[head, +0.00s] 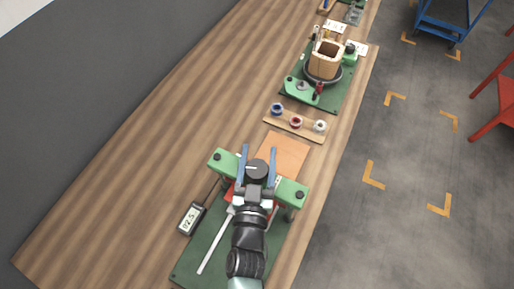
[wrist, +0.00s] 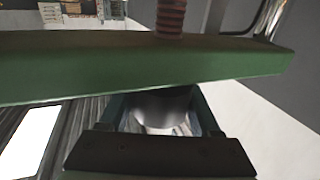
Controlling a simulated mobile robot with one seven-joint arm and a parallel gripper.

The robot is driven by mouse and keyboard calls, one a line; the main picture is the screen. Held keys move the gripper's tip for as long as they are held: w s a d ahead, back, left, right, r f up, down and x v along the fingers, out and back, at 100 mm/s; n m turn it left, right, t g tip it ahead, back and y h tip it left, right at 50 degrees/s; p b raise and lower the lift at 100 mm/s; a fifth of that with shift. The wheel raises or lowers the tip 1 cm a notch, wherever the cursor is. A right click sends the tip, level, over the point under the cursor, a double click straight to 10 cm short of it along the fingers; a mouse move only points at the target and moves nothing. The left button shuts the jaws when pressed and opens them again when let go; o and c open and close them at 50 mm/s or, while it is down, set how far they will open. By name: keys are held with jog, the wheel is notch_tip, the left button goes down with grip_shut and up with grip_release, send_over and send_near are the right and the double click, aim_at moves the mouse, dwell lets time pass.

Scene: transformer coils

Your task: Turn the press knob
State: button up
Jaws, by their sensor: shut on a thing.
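The press has a green crossbeam (head: 288,191) with a black bolt at each end, above a green base plate (head: 200,262). The round black press knob (head: 257,168) sits over the middle of the beam. My gripper (head: 258,156) comes from the near side, with one blue finger on each side of the knob, shut on it. My wrist and arm hide the middle of the press. In the wrist view, the green beam (wrist: 90,70) crosses the picture and a reddish-brown threaded screw (wrist: 171,16) rises from it.
A small digital readout (head: 191,218) stands left of the press, beside a pale rod (head: 214,244). Beyond are a wooden rack (head: 283,123) with several small spools and another green plate (head: 342,92) bearing a wooden coil form (head: 325,60). The table's left side is clear.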

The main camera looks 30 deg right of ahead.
jog(key=shift+s+d+f+m+g+h+p, duration=0.2)
jog(key=shift+m+g+h+p, duration=0.2)
jog(key=shift+m+g+h, duration=0.15)
jog(key=o, duration=1.2)
jog(key=shift+c, duration=0.2)
jog(key=shift+o, duration=1.1)
jog(key=shift+r, duration=0.15)
jog(key=shift+w, duration=0.1)
jog(key=shift+a, duration=0.15)
jog(key=b+v, duration=0.3)
jog(key=v, duration=1)
